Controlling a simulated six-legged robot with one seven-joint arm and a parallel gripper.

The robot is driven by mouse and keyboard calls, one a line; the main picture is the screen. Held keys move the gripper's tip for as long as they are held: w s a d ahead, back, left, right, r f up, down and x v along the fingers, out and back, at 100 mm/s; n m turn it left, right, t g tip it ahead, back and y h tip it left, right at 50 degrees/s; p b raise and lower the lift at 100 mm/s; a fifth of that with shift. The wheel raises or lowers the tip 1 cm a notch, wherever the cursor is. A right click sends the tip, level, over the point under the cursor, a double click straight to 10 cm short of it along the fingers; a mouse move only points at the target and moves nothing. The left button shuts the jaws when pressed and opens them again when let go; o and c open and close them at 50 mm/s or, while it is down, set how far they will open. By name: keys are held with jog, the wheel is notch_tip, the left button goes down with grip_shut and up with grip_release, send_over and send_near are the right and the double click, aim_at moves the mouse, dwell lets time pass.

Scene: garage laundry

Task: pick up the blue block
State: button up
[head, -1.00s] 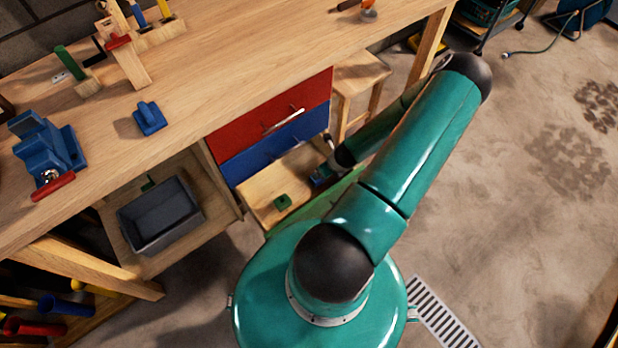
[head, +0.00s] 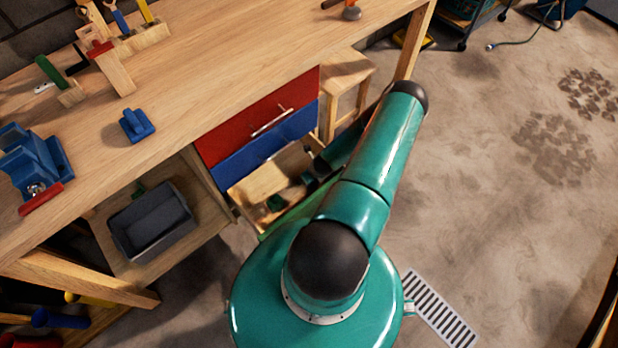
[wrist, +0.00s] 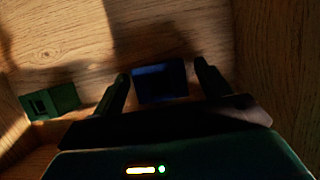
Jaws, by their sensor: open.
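The blue block (wrist: 160,84) lies in shadow on the wooden floor of an open drawer. In the wrist view it sits between the two dark fingers of my gripper (wrist: 161,74). The fingers are open, one on each side of the block, with a small gap showing at both sides. The block's lower edge is close to the dark gripper body. In the head view my arm hides most of the gripper, and I cannot make out the block clearly.
A green block (wrist: 50,102) lies left of my gripper in the drawer (head: 262,180). Drawer walls rise close at both sides. A red drawer (head: 258,115) and a blue drawer (head: 262,147) are above it. A grey bin (head: 152,222) stands left; a stool (head: 345,72) stands behind.

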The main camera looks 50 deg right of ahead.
jog(key=shift+f, duration=0.15)
jog(key=c, duration=1.1)
jog(key=shift+o, duration=0.2)
